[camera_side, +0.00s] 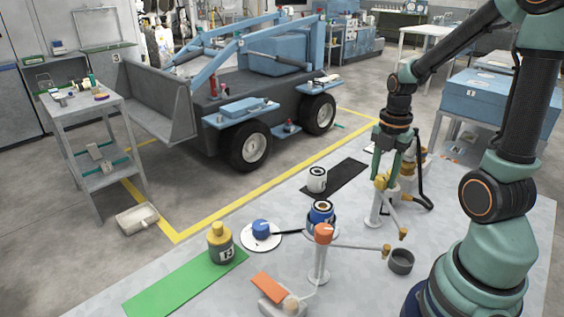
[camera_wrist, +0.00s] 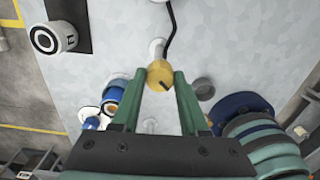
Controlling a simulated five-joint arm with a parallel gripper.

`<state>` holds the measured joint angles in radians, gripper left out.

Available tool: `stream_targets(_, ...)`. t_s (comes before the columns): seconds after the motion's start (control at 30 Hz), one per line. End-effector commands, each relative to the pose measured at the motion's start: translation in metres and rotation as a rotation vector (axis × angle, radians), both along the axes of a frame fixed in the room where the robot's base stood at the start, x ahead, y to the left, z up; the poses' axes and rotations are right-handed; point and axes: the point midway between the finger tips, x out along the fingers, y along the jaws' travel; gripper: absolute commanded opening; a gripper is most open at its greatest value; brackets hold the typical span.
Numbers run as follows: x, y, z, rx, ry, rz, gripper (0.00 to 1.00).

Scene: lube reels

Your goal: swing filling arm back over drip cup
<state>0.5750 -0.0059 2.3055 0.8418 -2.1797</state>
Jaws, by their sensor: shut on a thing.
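My gripper (camera_side: 382,178) points down over the bench at the right in the side view. In the wrist view its green fingers (camera_wrist: 160,78) close around a yellow knob-like part (camera_wrist: 160,72) of the filling arm. That part sits by a white post (camera_side: 376,208) with a black hose. In the side view a thin arm slants down to a brass tip (camera_side: 403,234). The grey drip cup (camera_side: 401,262) stands just below that tip in the picture; whether it is directly underneath I cannot tell. The cup also shows in the wrist view (camera_wrist: 204,88).
An orange-topped post (camera_side: 322,236) has a rod reaching right to a brass end (camera_side: 386,250) near the cup. A blue-and-white can (camera_side: 321,212) stands behind it.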

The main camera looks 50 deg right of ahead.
Motion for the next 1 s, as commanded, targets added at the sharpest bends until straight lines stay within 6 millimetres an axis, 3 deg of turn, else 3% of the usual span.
stream_targets(0.3,0.0008,-0.0002,0.0021,-0.001,-0.001,0.130,0.00)
stream_targets(0.87,0.0008,-0.0002,0.0020,-0.001,-0.002,0.160,0.00)
stream_targets(0.9,0.0008,-0.0002,0.0020,-0.001,-0.002,0.160,0.55)
stream_targets(0.97,0.0008,-0.0002,0.0018,-0.001,-0.002,0.159,0.73)
stream_targets(1.0,0.0007,-0.0002,0.0016,-0.001,-0.001,0.159,0.73)
